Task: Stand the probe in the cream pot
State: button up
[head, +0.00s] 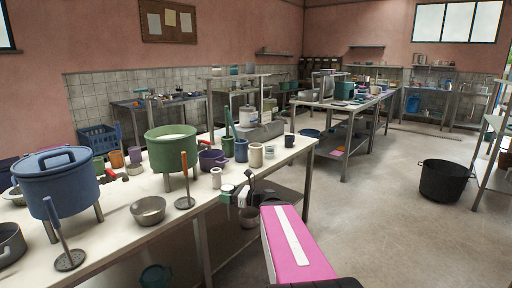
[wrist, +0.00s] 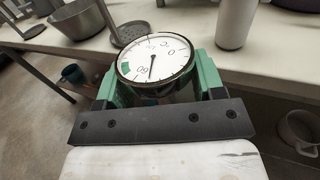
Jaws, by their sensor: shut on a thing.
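The probe (wrist: 155,60) has a round white dial with a dark needle and black numerals. My gripper (wrist: 160,88) is shut on it, with a green finger on each side of the dial. In the head view my gripper (head: 238,194) holds the probe (head: 227,188) at the table's front edge. The probe's stem is hidden. A cream pot (head: 256,155) stands upright on the table, beyond and right of my gripper. A smaller whitish cylinder (head: 216,178) stands nearer, just behind the probe; it also shows in the wrist view (wrist: 236,22).
A mauve vessel (head: 249,217) sits lower down.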

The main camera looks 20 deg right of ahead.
jog(key=shift+r, duration=3.3)
